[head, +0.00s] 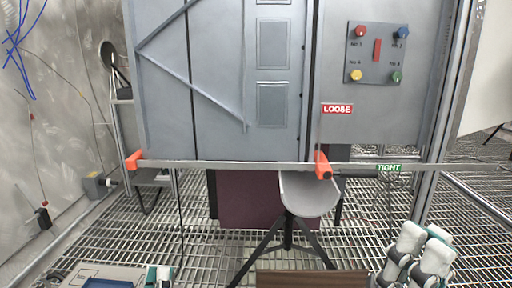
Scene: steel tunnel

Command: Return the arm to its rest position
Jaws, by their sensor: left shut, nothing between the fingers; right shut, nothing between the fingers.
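Part of my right arm (428,257) shows in the head view at the lower right, as white links with grey joints and teal caps. It is folded close in and held clear of the panel and the bar. A small white and teal piece (158,277), which looks like part of my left arm, shows at the bottom edge left of the middle. Neither gripper's fingers can be seen, and nothing is seen held.
A grey cabinet (220,130) stands ahead, with a button panel (377,53) on its right. A long metal bar (240,165) with orange brackets crosses in front. Grating floor shows between.

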